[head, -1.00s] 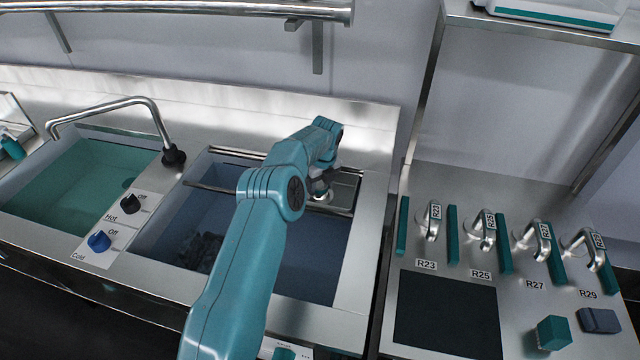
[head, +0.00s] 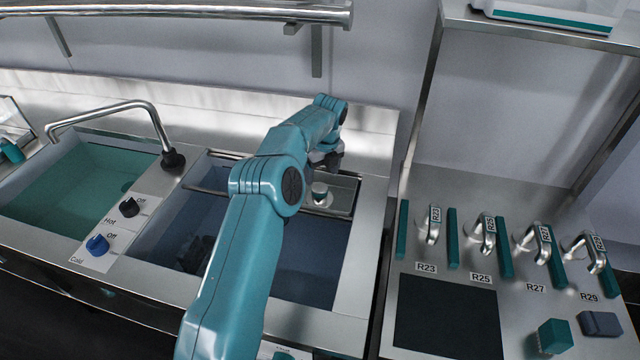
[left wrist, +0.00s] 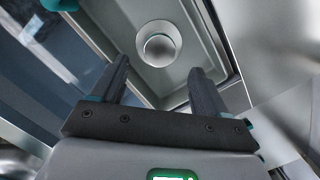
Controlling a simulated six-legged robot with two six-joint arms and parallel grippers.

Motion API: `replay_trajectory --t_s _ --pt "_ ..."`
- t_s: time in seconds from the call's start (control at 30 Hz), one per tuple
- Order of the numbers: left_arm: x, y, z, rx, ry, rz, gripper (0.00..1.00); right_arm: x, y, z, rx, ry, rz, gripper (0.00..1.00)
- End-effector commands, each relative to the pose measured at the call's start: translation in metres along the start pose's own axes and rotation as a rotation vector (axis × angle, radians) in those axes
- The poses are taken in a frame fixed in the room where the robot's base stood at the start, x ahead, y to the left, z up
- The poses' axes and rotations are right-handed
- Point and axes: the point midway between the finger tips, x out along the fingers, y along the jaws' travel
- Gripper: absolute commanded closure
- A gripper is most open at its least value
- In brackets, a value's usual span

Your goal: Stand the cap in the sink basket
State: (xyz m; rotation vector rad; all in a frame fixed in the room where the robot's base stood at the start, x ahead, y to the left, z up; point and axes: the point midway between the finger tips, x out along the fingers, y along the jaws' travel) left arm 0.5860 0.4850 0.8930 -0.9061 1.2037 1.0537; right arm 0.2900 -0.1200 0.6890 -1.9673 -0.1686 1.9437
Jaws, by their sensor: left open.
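The cap (head: 319,192) is a small pale metal piece with a round top. It stands upright in the sink basket (head: 347,197), a shallow metal tray across the back right of the sink. In the left wrist view the cap (left wrist: 158,48) shows as a round disc inside a wider ring, resting on the floor of the basket (left wrist: 203,50). My left gripper (head: 328,162) is above and behind the cap in the head view. Its fingers (left wrist: 160,68) are open and apart from the cap, with nothing between them. My right gripper is not in view.
The sink basin (head: 312,255) lies under my left arm, with a dark bundle (head: 196,252) in it. A second basin (head: 75,190) with greenish water and a faucet (head: 150,105) is at left. Labelled hooks with metal fittings (head: 487,235) stand at right.

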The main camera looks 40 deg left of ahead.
Motion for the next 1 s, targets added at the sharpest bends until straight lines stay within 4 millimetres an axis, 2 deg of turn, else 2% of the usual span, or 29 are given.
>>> replay_trajectory --t_s 0.1,0.3,0.87,1.0 --pt "-0.025 0.000 0.000 0.000 0.000 -0.001 0.25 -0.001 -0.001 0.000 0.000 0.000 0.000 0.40" --pt "-0.045 0.000 0.000 0.001 0.000 0.000 0.25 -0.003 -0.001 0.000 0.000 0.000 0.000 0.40" --pt "-0.047 0.000 0.000 0.000 0.001 0.001 0.25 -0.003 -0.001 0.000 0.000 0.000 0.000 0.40" --pt "-0.060 0.000 0.002 0.000 0.000 0.001 0.25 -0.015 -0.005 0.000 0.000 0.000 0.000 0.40"
